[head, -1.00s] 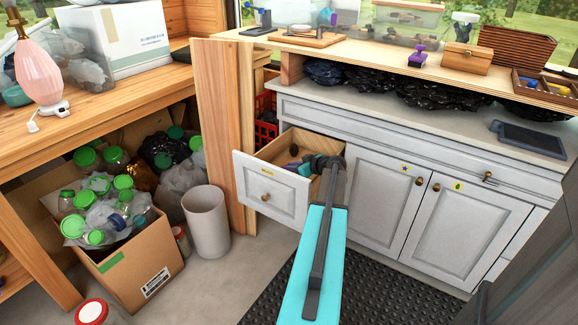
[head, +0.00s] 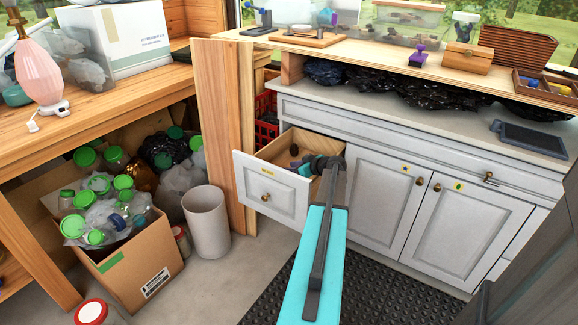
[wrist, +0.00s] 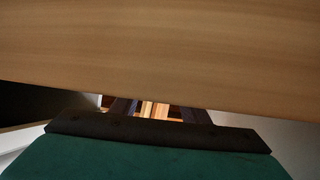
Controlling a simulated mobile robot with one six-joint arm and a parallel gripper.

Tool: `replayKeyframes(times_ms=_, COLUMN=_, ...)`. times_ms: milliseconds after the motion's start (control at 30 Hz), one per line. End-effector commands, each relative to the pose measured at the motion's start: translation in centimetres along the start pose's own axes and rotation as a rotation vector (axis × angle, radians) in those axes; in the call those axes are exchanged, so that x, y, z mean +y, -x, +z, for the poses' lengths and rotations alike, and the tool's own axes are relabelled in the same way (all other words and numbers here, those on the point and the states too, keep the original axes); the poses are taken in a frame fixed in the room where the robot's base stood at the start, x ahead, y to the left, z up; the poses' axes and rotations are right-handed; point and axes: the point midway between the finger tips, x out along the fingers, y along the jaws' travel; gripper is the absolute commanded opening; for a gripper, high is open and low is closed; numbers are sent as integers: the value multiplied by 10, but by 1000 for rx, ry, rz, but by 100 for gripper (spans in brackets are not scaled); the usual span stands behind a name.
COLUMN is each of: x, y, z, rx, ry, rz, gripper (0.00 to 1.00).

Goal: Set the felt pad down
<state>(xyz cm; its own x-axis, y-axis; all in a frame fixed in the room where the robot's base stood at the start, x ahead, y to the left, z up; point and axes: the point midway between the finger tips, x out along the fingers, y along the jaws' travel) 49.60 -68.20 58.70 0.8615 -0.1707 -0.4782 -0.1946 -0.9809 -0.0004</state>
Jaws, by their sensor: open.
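My gripper (head: 308,163) is open at the pulled-out drawer (head: 268,197) of the grey cabinet, with its fingers over the drawer's inside. In the wrist view, my gripper's fingers (wrist: 160,110) show only partly, below a broad wooden board that fills the upper part. Small dark items (head: 294,150) lie in the drawer beside my fingers. I cannot tell whether one of them is the felt pad; I do not make out the pad clearly in either view. My arm and wrist hide the drawer's right part.
The cabinet's closed doors (head: 385,190) stand right of the drawer. A wooden post (head: 222,130) and a grey bin (head: 206,222) stand to its left. A cardboard box (head: 135,265) of green-lidded jars is farther left. A black ribbed mat (head: 385,290) lies on the floor.

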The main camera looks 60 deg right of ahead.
Motion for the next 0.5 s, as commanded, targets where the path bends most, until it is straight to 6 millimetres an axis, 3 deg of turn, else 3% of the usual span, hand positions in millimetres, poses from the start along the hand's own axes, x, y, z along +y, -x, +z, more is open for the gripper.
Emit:
replayKeyframes(times_ms=333, x=0, y=9, z=-12, rx=0, ry=-1, rz=0, gripper=41)
replayKeyframes(times_ms=500, x=-1, y=39, z=-10, rx=1, ry=-1, rz=3, gripper=41)
